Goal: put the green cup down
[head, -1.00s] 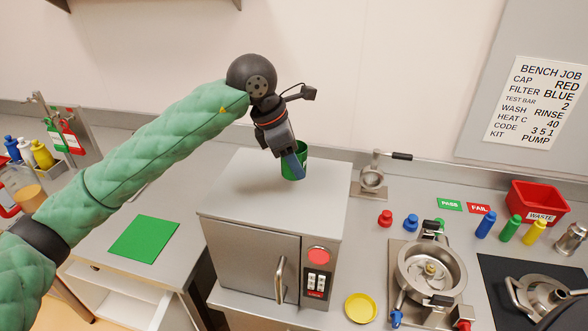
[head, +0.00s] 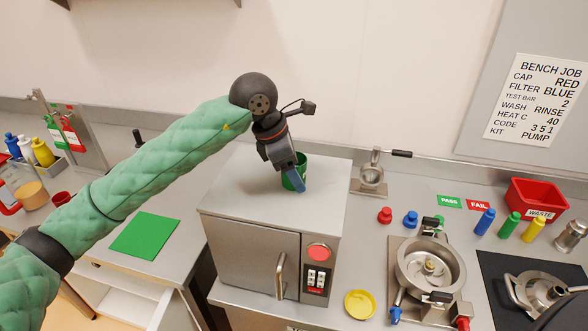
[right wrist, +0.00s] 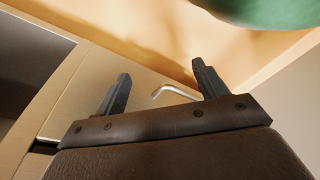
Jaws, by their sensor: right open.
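The green cup (head: 301,165) is upright over the flat top of the grey metal cabinet (head: 240,200). My left gripper (head: 296,181) points down at the cup and is shut on it; its blue-grey finger covers part of the cup's front. The cup's base is close to the cabinet top, but I cannot tell whether it touches. My right gripper (right wrist: 162,76) shows in the right wrist view, with its two dark fingers wide apart and nothing between them.
A green mat (head: 145,236) lies on the counter left of the cabinet. A small metal device (head: 370,178) stands right of the cabinet, and a yellow dish (head: 360,304) lies at its front right. The cabinet top around the cup is clear.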

